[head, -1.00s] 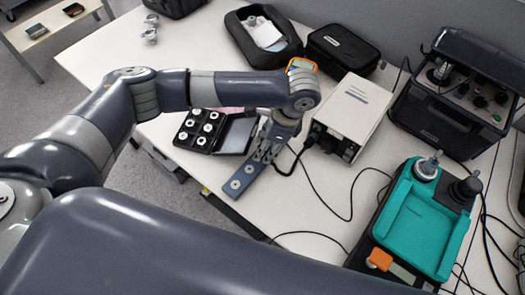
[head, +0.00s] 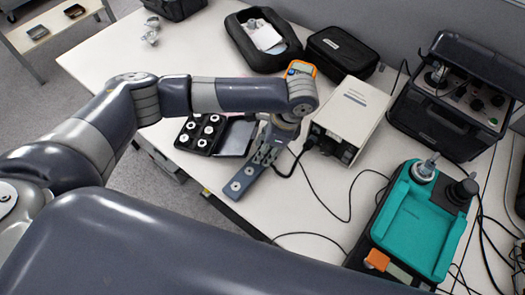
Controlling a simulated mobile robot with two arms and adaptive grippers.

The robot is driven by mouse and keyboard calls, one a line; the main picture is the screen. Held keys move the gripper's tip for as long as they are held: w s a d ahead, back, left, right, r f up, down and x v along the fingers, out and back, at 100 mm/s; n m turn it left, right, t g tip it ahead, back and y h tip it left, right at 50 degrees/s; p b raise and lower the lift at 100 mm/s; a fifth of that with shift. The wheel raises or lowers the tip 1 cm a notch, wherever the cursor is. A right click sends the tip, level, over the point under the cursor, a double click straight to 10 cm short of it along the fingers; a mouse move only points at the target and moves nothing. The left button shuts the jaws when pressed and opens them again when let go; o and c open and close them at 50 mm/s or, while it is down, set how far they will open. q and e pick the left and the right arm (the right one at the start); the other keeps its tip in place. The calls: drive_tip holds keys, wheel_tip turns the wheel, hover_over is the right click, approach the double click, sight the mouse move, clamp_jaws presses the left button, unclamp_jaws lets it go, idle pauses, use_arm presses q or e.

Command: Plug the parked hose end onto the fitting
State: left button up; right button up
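A teal-topped unit (head: 415,225) at the right carries a metal fitting (head: 424,168) and a black knob-like part (head: 464,190). I cannot tell which part is the parked hose end. My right gripper is out of view.
A black case with white discs (head: 200,133) lies left of the bar. A cream box (head: 349,115) with a black cable stands right of my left wrist. Black pouches (head: 342,50) and a dark instrument case (head: 450,100) stand behind. Loose cables cross the table's right side.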

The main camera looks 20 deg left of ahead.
use_arm(q)
drive_tip(key=shift+c, duration=0.5)
clamp_jaws()
drive_tip(key=shift+r+p, duration=0.2)
drive_tip(key=shift+p, duration=0.6)
drive_tip(key=shift+r, duration=0.1)
drive_tip(key=shift+r+p, duration=1.65)
drive_tip(key=shift+p, duration=0.75)
